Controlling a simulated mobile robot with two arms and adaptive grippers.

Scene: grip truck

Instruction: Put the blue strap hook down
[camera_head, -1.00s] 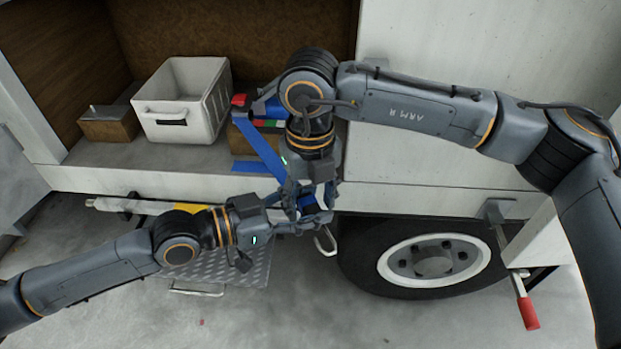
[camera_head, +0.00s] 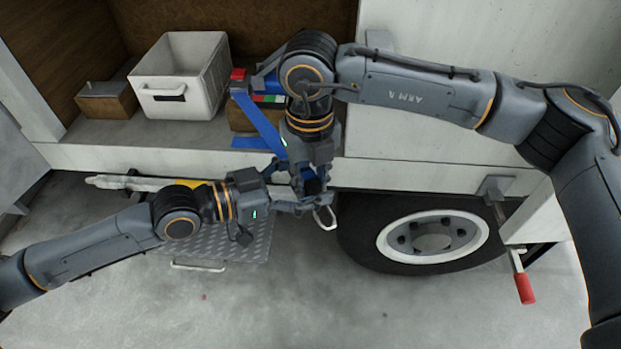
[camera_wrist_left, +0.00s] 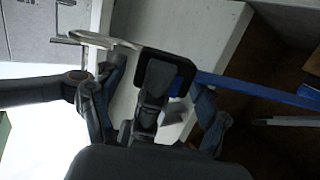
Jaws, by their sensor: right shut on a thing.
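The blue strap (camera_head: 260,122) runs down from the truck's cargo bed to my right gripper (camera_head: 309,187), which is shut on the strap's hook end. The pale metal hook (camera_head: 325,217) sticks out below the gripper, in front of the truck's side. My left gripper (camera_head: 290,202) reaches in from the left, close beside the hook end. In the left wrist view its fingers (camera_wrist_left: 160,115) are spread wide around a dark block, with the hook (camera_wrist_left: 100,40) and strap (camera_wrist_left: 255,88) beyond. Whether the left fingers touch the hook end is hidden.
A white crate (camera_head: 165,105) and a brown box (camera_head: 107,104) stand on the cargo bed (camera_head: 130,132). A wheel (camera_head: 430,238) and a red-handled lever (camera_head: 524,288) are at the right. A metal step plate (camera_head: 225,245) lies below my left arm. The floor in front is clear.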

